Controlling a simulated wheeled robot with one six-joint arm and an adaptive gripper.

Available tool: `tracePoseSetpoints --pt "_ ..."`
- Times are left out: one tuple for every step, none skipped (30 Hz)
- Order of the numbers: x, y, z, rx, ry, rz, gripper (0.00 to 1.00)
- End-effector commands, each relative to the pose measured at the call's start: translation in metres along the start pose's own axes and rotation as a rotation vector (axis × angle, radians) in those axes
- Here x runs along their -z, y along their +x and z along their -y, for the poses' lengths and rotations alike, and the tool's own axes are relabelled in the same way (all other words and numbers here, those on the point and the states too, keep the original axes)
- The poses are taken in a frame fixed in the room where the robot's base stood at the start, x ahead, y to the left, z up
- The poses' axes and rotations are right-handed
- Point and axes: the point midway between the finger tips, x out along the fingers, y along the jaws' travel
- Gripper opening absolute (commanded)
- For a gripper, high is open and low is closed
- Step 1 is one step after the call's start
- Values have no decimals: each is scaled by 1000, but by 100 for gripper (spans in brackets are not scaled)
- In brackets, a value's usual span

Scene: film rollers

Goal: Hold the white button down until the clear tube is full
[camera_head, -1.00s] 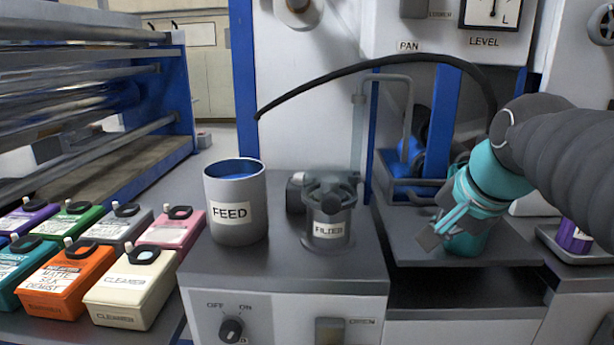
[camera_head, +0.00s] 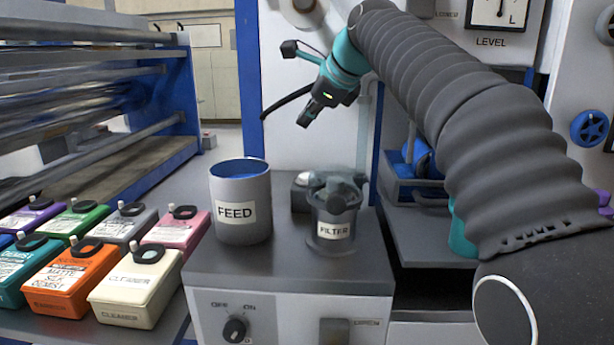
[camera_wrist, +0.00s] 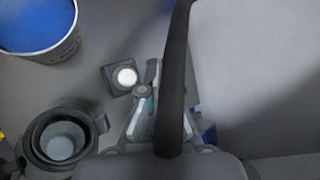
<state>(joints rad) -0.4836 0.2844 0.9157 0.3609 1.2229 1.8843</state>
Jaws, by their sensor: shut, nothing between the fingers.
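The white button (camera_wrist: 126,77) sits on a small dark square box in the wrist view, between the feed pot and the filter. My gripper (camera_head: 306,120) is shut and empty, raised above the box and tilted down to the left. It is apart from the button. In the wrist view the gripper shows low in the middle, partly behind a black hose. I cannot clearly make out a clear tube in either view.
The feed pot (camera_head: 240,205) with blue inside stands left of the filter. A black hose (camera_head: 287,102) passes close to my gripper and crosses the wrist view. Several coloured containers (camera_head: 130,285) stand at left. A level gauge (camera_head: 497,12) is at upper right, its reading partly cut off.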

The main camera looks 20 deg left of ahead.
Motion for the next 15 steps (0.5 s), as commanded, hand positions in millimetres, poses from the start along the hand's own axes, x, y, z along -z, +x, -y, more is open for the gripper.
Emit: tracePoseSetpoints --pt "0 0 0 0 0 -1 0" --pt "0 0 0 0 -1 -1 0" --pt "0 0 0 0 -1 -1 0" --pt "0 0 0 0 -1 -1 0" --pt "1 0 0 1 -1 -1 0" --pt "1 0 0 0 -1 -1 0" --pt "2 1 -1 0 -1 -1 0" --pt "2 2 -2 0 -1 -2 0" --pt "3 3 -3 -1 -2 -2 0" --pt "4 4 -4 -1 -2 -2 0" --pt "6 6 -5 -1 -2 -2 0" --pt "7 8 -7 0 -1 -2 0" --pt "9 10 -9 -1 -1 -2 0" --pt "11 13 -11 -2 -1 -3 0" --pt "14 16 -13 -2 -1 -3 0"
